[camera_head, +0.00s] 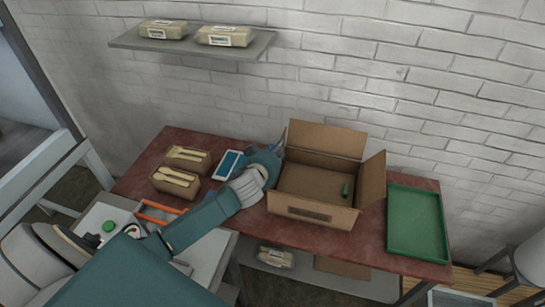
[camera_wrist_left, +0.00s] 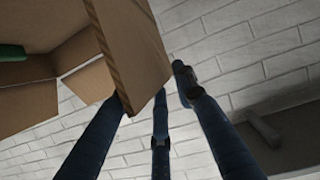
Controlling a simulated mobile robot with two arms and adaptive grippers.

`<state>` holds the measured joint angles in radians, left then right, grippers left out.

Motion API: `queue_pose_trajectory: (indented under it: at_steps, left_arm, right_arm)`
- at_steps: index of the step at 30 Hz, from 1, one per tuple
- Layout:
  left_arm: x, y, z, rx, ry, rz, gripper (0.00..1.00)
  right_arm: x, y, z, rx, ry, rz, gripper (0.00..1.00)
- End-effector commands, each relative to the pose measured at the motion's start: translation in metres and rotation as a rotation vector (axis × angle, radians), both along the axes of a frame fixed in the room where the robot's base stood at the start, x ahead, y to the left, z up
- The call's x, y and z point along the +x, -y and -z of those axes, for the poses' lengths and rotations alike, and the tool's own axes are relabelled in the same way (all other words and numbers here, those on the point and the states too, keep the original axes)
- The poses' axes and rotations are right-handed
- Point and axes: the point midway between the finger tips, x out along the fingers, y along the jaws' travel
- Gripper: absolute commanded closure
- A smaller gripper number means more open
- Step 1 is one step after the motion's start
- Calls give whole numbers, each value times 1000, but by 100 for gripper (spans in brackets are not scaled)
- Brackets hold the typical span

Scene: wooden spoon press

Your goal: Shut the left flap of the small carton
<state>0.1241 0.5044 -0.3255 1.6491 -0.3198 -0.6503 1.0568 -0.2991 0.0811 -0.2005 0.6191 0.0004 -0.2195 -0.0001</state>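The small carton (camera_head: 312,211) is an open brown cardboard box on the red table, its back and right flaps standing up. A small green item (camera_head: 346,190) lies inside it. My left gripper (camera_head: 279,150) is at the carton's back left corner and hides much of the left side, so the left flap is not clear in the head view. In the left wrist view, a cardboard panel (camera_wrist_left: 135,45), seemingly the left flap, reaches down among the spread fingers of my left gripper (camera_wrist_left: 150,90). One finger overlaps its lower edge; contact is unclear. My right gripper is not in view.
A green tray (camera_head: 415,222) lies right of the carton. Two small boxes with wooden spoons (camera_head: 176,182) and a blue-screened tablet (camera_head: 229,165) are to the left. A wall shelf (camera_head: 192,44) holds two packages above.

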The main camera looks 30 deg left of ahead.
Motion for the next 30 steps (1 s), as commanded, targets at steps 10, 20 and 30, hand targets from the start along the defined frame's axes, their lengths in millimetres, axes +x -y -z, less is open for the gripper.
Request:
queue_pose_trajectory:
  at_steps: [10, 20, 30]
  left_arm:
    - [-66, 16, -27, -3, -2, 4, 72]
    - [-87, 21, -37, -3, 0, 4, 72]
    - [-87, 21, -37, -3, 0, 4, 100]
  right_arm:
    - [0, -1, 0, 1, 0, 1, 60]
    - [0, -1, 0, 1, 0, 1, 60]
    - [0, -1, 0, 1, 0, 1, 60]
